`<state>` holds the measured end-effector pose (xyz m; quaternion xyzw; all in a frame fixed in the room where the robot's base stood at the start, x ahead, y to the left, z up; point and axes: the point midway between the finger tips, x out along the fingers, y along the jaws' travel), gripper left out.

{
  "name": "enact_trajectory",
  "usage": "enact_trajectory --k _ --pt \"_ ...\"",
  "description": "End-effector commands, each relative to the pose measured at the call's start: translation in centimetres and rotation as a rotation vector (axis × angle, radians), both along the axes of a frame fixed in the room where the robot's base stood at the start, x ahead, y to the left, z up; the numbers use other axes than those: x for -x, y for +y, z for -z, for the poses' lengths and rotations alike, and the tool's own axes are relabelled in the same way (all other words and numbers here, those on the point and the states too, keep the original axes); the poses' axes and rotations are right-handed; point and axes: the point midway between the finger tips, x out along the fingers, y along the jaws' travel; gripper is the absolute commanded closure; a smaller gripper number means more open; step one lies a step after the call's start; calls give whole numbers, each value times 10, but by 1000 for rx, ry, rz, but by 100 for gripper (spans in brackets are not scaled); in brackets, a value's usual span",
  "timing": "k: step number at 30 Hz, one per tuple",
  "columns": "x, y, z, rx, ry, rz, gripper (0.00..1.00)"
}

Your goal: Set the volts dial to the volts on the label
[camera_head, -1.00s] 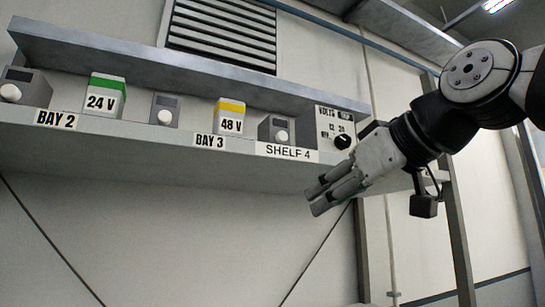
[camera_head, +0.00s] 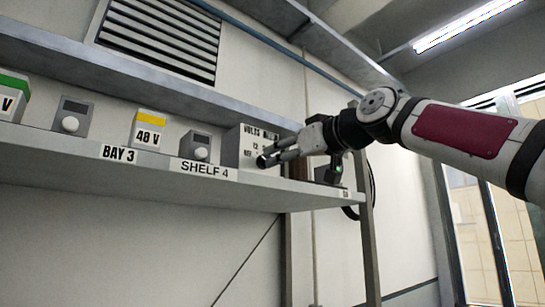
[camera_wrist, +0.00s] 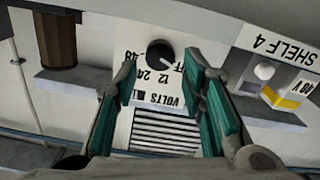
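The volts box (camera_head: 232,145) is a pale unit with a black dial (camera_head: 262,162), at the right part of the shelf. In the wrist view, upside down, the dial (camera_wrist: 163,55) has marks 12, 24 and 48 and one partly hidden mark that seems to be OFF. Its pale pointer line leans to the picture's right; the exact mark is unclear. A yellow-topped box labelled 48 V (camera_head: 149,132) stands left of it; a green-topped box (camera_head: 12,95) is cut off at the left edge. My gripper (camera_head: 270,157) is open and empty, its fingers before the dial, which appears between the fingertips (camera_wrist: 160,70).
The shelf edge (camera_head: 240,185) carries BAY 3 (camera_head: 119,154) and SHELF 4 (camera_head: 205,168) signs. Grey knobbed units (camera_head: 72,117) stand between the boxes. An upper ledge (camera_head: 150,80) runs above them, and a post (camera_head: 369,230) stands at the right. A brown cylinder (camera_wrist: 57,45) shows in the wrist view.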

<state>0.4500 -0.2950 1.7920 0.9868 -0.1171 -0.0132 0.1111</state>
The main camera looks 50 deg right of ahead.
Motion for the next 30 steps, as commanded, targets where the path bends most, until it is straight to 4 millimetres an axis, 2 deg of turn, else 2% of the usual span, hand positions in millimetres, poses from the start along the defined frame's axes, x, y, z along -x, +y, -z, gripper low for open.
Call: enact_trajectory --k 3,9,21,26,30 --pt "-20 -4 -1 0 3 -2 62" --pt "-42 -9 0 -1 0 -1 62" --pt "-48 -11 0 -1 0 0 62" --pt "-48 -11 0 -1 0 0 99" --pt "-48 -11 0 -2 0 0 99"
